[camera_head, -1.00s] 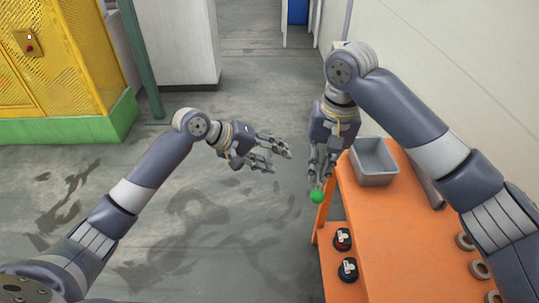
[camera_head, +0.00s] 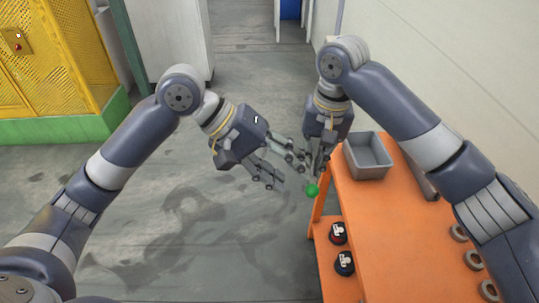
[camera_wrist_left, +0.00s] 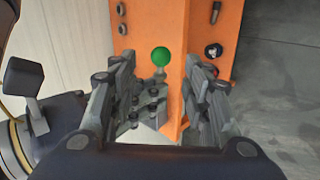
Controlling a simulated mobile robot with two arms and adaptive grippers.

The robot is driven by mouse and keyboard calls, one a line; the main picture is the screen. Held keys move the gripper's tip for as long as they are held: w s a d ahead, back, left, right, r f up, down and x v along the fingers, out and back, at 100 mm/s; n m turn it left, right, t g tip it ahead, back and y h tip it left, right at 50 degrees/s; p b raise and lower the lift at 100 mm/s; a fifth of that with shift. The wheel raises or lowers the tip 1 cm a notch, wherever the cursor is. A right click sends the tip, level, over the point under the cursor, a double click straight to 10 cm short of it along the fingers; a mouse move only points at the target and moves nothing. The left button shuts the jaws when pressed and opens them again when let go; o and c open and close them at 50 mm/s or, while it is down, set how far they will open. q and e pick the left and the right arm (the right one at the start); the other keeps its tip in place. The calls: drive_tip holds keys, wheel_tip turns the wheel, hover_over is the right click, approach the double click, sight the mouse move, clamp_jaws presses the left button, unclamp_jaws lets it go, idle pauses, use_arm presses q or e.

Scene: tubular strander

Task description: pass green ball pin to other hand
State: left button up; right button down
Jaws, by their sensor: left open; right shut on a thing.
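The green ball pin (camera_head: 312,190) hangs below my right gripper (camera_head: 318,165), which is shut on it with the green ball end pointing down. My left gripper (camera_head: 288,168) is open and empty, just left of the right gripper and close to the pin. In the left wrist view, the green ball (camera_wrist_left: 161,56) shows between and beyond the open fingers of my left gripper (camera_wrist_left: 162,100). The pin's short stem shows beneath the ball there. The rest of the pin is hidden by the right gripper's fingers.
An orange table (camera_head: 400,240) stands on the right, close to the right gripper. A yellow mesh cabinet (camera_head: 60,60) stands back left. The floor between is clear.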

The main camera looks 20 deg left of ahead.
sight(309, 187)
use_arm(q)
drive_tip(key=x, duration=0.6)
drive_tip(key=shift+w, duration=0.1)
clamp_jaws()
use_arm(e)
drive_tip(key=c, duration=1.6)
unclamp_jaws()
drive_tip(key=shift+r, duration=0.1)
